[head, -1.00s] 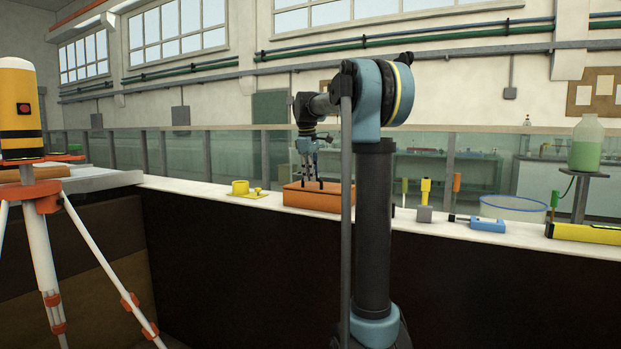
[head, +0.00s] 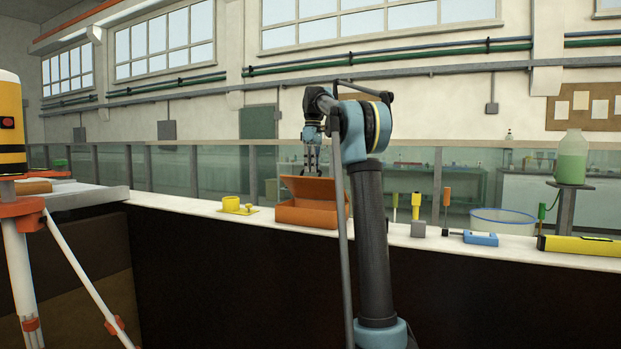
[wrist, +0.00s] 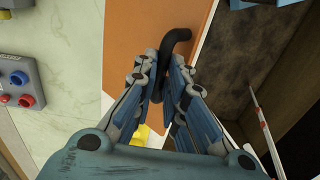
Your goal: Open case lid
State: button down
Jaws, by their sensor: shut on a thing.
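The orange case (head: 305,215) stands on the white ledge, left of my arm's column in the head view. Its lid (head: 308,187) is tilted up, with a dark gap below it. My gripper (head: 312,165) is above the lid. In the wrist view, my gripper (wrist: 160,72) is shut on a black curved handle (wrist: 178,37) against the orange lid surface (wrist: 135,30). My fingers hide part of the handle. My arm hides the case's right end in the head view.
Left of the case are a yellow cup and plate (head: 235,206). A tripod (head: 20,240) stands at left.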

jog(key=w+d+r, duration=0.1)
jog(key=w+d, duration=0.3)
jog(key=w, duration=0.3)
jog(key=shift+r, duration=0.35)
jog(key=shift+w+d, duration=0.1)
jog(key=c, duration=1.7)
grip_release()
jog(key=shift+w, duration=0.1)
jog(key=shift+o, duration=0.2)
